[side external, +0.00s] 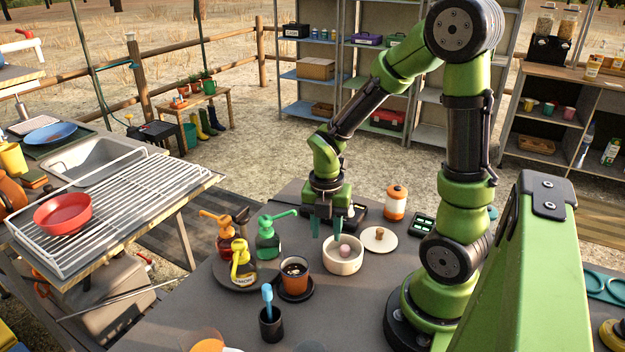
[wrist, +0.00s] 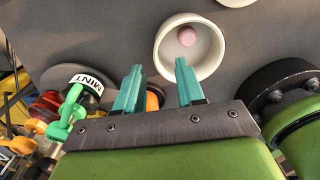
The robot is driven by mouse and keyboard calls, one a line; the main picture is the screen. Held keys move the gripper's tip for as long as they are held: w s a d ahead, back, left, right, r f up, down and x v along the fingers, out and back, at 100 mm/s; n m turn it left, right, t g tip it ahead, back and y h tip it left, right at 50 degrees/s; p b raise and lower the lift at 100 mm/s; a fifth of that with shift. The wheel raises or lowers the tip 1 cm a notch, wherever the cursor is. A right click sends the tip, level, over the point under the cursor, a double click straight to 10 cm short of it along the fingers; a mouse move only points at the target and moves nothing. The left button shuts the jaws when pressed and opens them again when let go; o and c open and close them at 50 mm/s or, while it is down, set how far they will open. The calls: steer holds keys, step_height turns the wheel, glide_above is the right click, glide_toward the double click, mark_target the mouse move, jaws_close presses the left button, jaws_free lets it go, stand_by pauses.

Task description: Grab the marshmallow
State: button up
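A small pink marshmallow (side external: 345,250) sits inside a cream round bowl (side external: 343,266) on the grey table. In the wrist view the marshmallow (wrist: 187,37) lies toward the upper part of the bowl (wrist: 207,68), beyond my fingertips. My gripper (side external: 328,232) has teal fingers and hangs just above and to the left of the bowl. In the wrist view my gripper (wrist: 158,72) is open and empty, with its right fingertip overlapping the bowl's lower-left rim and its left fingertip outside the bowl.
A wooden-knobbed lid (side external: 379,239) lies right of the bowl. Several pump bottles, including a green one (side external: 268,240), stand on a tray further left. A black cup with a blue tool (side external: 270,318) stands in front.

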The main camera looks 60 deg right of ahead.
mark_target(325, 244)
step_height(325, 244, down, 6)
steer(key=shift+w+r, duration=0.1)
steer(key=shift+r, duration=0.05)
stand_by(0.3)
jaws_close()
